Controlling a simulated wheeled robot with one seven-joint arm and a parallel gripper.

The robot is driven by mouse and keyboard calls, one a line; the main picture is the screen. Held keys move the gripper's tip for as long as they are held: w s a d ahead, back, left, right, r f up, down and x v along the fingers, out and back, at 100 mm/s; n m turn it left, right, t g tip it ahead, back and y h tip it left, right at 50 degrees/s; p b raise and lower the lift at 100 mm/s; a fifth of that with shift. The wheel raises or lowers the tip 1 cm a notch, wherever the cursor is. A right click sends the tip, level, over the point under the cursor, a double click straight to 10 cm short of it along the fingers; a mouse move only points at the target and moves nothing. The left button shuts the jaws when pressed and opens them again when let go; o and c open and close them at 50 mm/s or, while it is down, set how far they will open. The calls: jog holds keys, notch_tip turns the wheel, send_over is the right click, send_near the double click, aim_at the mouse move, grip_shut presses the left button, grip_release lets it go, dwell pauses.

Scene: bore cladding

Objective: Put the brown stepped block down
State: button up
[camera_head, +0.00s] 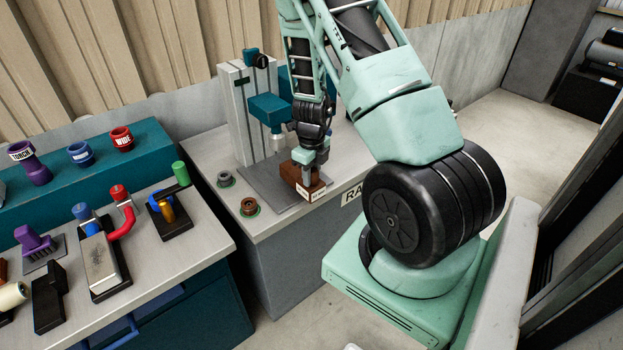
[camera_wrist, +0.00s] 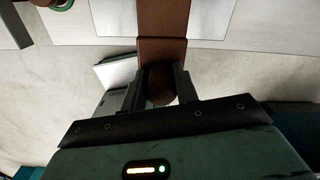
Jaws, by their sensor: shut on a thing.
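The brown stepped block (camera_head: 290,172) is at the front right of the grey machine plate on the bench, close to the bench's edge. A small white label shows on its near side. My gripper (camera_head: 309,160) comes down from above and is shut on the block. In the wrist view, the fingers (camera_wrist: 160,88) close around the near end of the brown block (camera_wrist: 164,50), and its far part runs out of the top of the picture. I cannot tell whether the block's underside touches the plate.
The grey drill-press-like machine (camera_head: 235,110) with a teal head (camera_head: 268,108) stands just behind and left of the block. Two small rings, one grey (camera_head: 225,179) and one brown (camera_head: 249,207), lie left on the bench. A left-hand table (camera_head: 190,255) holds several tools.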

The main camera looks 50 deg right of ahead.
jog(key=shift+f, duration=0.9)
jog(key=shift+f, duration=0.15)
jog(key=o, duration=1.1)
